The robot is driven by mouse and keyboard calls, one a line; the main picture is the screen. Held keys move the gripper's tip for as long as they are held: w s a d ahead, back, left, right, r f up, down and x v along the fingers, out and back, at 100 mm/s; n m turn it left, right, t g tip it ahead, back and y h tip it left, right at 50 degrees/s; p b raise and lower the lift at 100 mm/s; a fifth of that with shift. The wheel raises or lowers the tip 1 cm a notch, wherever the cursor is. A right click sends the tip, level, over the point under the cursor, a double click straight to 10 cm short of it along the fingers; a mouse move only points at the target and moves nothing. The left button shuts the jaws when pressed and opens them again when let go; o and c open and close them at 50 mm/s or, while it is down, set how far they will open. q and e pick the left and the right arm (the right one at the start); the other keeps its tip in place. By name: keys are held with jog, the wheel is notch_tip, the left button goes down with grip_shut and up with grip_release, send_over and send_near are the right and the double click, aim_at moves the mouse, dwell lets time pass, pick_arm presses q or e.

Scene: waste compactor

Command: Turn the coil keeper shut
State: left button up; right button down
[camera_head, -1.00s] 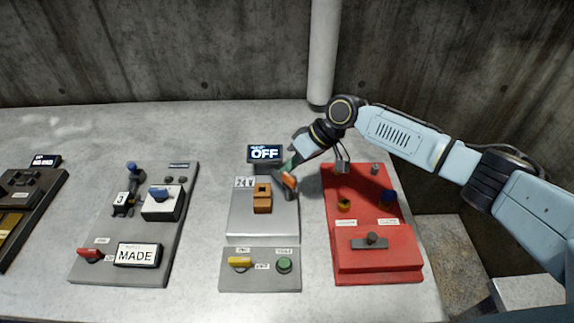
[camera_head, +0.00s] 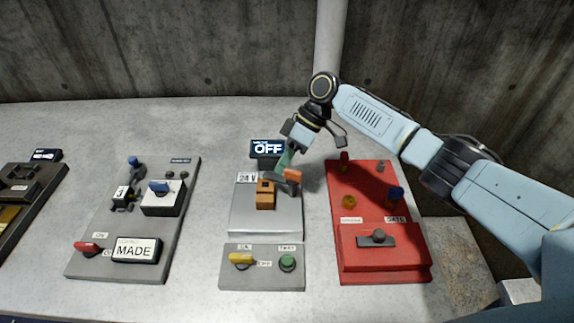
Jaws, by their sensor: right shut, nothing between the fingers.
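On the grey 24 V panel (camera_head: 250,222) in the head view stands an orange block (camera_head: 265,196) with a dark opening on top. A small orange piece (camera_head: 293,175) with a dark grey part under it sits just right of the block. It may be the coil keeper, but I cannot tell for sure. My right gripper (camera_head: 285,170) is shut and empty, pointing down at the panel's upper right. Its tip is right beside the orange piece. Whether they touch is unclear, and the gripper partly hides that corner. My left gripper is not in view.
A display reading OFF (camera_head: 267,149) stands behind the block. In front are a yellow switch (camera_head: 240,259) and a green button (camera_head: 288,262). A red panel (camera_head: 370,262) stands to the right, a grey MADE panel (camera_head: 90,264) to the left. The bench behind is clear.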

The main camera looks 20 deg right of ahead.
jog(key=shift+a+n+g+b, duration=0.5)
jog(key=shift+n+g, duration=0.2)
jog(key=shift+n, duration=0.4)
jog(key=shift+s, duration=0.1)
